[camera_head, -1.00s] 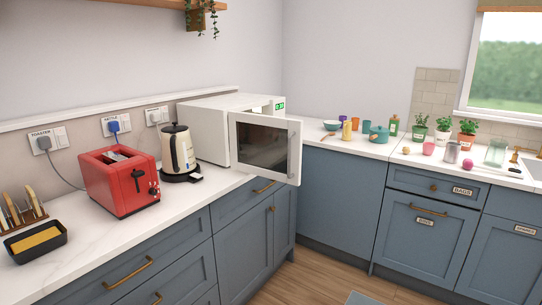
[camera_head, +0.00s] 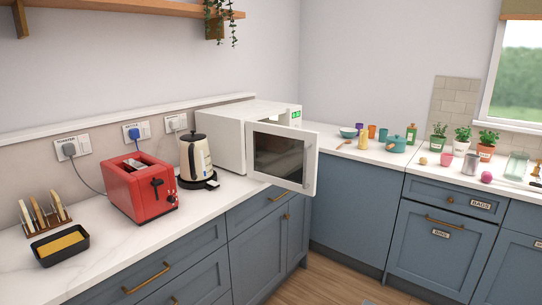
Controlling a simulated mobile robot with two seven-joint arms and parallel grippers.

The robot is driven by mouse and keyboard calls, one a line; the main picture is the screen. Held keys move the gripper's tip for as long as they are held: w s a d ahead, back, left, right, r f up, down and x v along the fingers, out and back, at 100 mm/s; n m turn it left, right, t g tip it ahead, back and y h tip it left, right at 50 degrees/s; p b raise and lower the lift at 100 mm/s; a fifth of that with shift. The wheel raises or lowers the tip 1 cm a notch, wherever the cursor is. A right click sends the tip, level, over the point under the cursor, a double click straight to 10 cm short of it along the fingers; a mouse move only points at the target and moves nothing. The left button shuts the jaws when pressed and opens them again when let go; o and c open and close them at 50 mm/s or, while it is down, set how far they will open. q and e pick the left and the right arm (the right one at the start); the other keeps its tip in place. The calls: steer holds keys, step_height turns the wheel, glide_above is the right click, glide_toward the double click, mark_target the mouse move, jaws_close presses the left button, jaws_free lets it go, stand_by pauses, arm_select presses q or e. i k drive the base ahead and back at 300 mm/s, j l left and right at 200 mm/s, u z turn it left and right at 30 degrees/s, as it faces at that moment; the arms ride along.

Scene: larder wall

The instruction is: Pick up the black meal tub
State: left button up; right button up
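A black tub (camera_head: 60,246) with yellow-orange contents sits on the white worktop at the lower left, in front of the toast rack. It is open at the top and nothing is touching it from above. Neither of my grippers shows in the head view.
A toast rack (camera_head: 45,215) stands just behind the tub, and a red toaster (camera_head: 140,188) to its right. A kettle (camera_head: 195,160) and a white microwave (camera_head: 235,135) stand further along. The microwave door (camera_head: 283,158) hangs open past the worktop edge. Worktop before the toaster is clear.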

mark_target(52, 250)
steer(key=u, duration=1.35)
steer(key=i+l, duration=0.3)
steer(key=i+l+u, duration=0.15)
steer(key=i+l, duration=0.15)
steer(key=l, duration=0.15)
